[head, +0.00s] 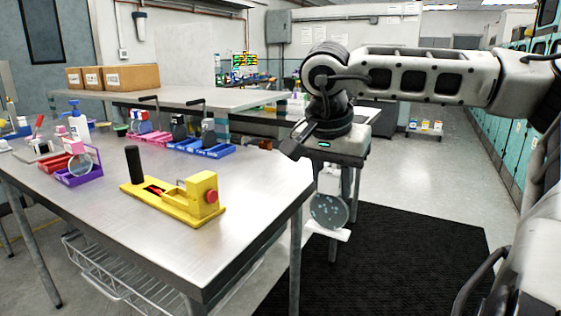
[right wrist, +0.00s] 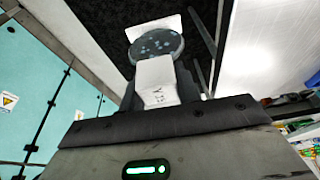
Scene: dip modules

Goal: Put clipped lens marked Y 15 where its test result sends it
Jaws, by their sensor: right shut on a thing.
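My right gripper (head: 332,166) points down in the open space just right of the metal table (head: 257,212). It is shut on the white clip (right wrist: 157,80) of the lens. A round grey lens with pale blue spots (head: 328,211) hangs below the clip, clear of the table; it also shows in the right wrist view (right wrist: 156,45). The clip bears a dark mark starting with Y; the rest is too small to read surely. A yellow device (head: 180,205) with a red button and a black handle stands on the table. My left gripper is out of view.
A purple tray (head: 80,178) with a round clear lens stands at the table's left, beside red items. Blue trays (head: 200,150) and a pink tray (head: 149,139) stand at the back. The table's front right is bare. A black mat (head: 410,260) covers the floor.

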